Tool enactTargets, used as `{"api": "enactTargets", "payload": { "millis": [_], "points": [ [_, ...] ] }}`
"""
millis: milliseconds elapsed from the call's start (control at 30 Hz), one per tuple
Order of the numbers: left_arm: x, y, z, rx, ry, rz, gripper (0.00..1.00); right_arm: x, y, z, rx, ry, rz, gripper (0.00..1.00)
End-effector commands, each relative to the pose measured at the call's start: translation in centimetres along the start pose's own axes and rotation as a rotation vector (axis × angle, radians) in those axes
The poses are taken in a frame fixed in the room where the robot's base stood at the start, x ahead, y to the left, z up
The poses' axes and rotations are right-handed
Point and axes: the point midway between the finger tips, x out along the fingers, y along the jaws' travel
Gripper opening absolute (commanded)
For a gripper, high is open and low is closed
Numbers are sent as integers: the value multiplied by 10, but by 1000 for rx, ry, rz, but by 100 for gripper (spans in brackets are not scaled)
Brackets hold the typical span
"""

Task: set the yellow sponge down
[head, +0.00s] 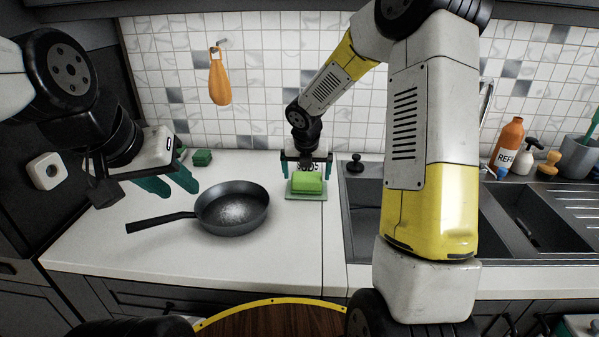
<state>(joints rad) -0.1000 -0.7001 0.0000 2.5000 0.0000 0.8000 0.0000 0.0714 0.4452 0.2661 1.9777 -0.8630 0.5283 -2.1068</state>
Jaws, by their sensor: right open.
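No plainly yellow sponge shows. The right gripper is open, with one teal finger on each side of the block. Any contact between block and tray is too small to tell. My left gripper (178,189) is at the left, over the counter near the pan, with its teal fingers apart and nothing seen between them.
A dark frying pan (232,209) lies on the white counter (250,262), its handle pointing left. A dark green block (202,158) lies behind it. The sink (360,215) is right of the tray; an orange bottle (508,143) stands beyond. The front counter is clear.

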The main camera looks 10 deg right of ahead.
Motion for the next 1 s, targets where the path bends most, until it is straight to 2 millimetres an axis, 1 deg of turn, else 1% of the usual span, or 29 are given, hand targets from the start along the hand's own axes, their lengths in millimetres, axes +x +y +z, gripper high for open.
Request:
{"api": "enactTargets", "payload": {
  "millis": [33, 200, 300, 467, 567, 667, 700, 767, 800, 867, 900, 967, 1000],
  "points": [
    [0, 0, 0, 0, 0, 0, 36, -13, 0, 2, 1, -5, 1, 100],
    [0, 0, 0, 0, 0, 0, 36, -48, -1, 1, 1, -4, 0, 100],
    [0, 0, 0, 0, 0, 0, 36, -62, 0, 1, 0, -3, 0, 100],
    [0, 0, 0, 0, 0, 0, 36, -77, -1, 0, 11, -2, 0, 100],
    [0, 0, 0, 0, 0, 0, 36, -92, -6, -4, 108, -7, -5, 100],
    [0, 0, 0, 0, 0, 0, 36, -119, -18, -15, 349, -20, -9, 100],
    [0, 0, 0, 0, 0, 0, 36, -133, -25, -22, 483, -26, -7, 100],
    [0, 0, 0, 0, 0, 0, 36, -155, -34, -34, 709, -33, 1, 100],
    [0, 0, 0, 0, 0, 0, 36, -169, -41, -44, 869, -35, 10, 100],
    [0, 0, 0, 0, 0, 0, 36, -189, -50, -60, 1109, -32, 28, 100],
    [0, 0, 0, 0, 0, 0, 36, -201, -55, -70, 1268, -27, 44, 100],
    [0, 0, 0, 0, 0, 0, 36, -218, -62, -88, 1508, -10, 70, 100],
    [0, 0, 0, 0, 0, 0, 36, -228, -66, -99, 1669, 6, 90, 100]
  ]
}}
